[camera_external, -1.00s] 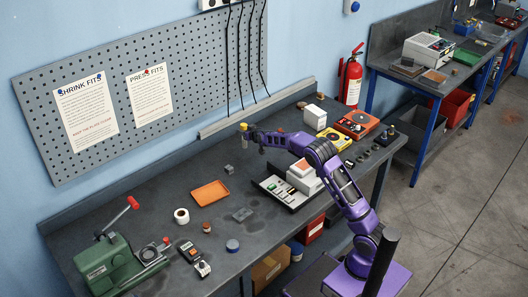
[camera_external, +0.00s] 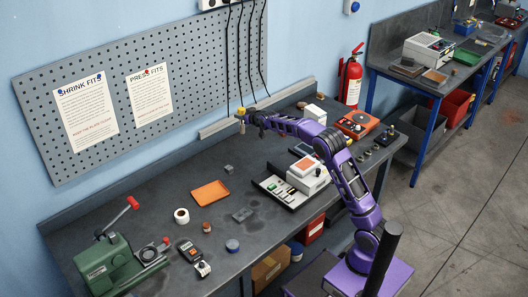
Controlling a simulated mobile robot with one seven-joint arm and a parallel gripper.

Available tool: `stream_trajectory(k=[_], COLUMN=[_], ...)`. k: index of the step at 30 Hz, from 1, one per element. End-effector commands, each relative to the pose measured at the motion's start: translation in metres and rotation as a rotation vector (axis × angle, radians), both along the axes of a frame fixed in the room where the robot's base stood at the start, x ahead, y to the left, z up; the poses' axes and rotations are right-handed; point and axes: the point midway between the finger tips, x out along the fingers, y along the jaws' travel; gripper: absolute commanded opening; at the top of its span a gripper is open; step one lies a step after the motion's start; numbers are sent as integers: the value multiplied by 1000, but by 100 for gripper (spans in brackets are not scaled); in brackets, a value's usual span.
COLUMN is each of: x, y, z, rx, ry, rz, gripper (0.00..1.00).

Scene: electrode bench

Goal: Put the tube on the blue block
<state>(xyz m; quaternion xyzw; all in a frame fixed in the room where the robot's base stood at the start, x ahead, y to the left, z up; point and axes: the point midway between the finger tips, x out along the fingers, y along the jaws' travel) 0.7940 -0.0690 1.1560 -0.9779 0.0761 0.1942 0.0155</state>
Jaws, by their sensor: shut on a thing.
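My gripper (camera_external: 242,119) is at the end of the purple arm, above the back part of the dark bench near the wall strip. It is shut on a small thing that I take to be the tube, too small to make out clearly. A yellow patch shows at the gripper's end. I cannot pick out a blue block for certain. A round blue piece (camera_external: 232,246) lies near the bench's front edge, well away from my gripper. A small grey block (camera_external: 229,169) stands on the bench below and left of my gripper.
A white device (camera_external: 307,175) stands under my arm. An orange-topped device (camera_external: 357,125) is at the right. The bench below my gripper is clear.

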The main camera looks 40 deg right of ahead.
Motion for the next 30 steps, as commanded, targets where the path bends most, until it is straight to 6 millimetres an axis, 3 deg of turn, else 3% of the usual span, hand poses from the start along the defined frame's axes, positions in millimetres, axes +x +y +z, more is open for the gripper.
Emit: stream_trajectory(k=[15, 23, 30], x=[-35, -53, -81], y=[96, 137, 186], z=[3, 2, -1], rx=[4, 2, 1], ry=[-3, -3, -2], rz=[309, 438, 598], gripper=[0, 0, 0])
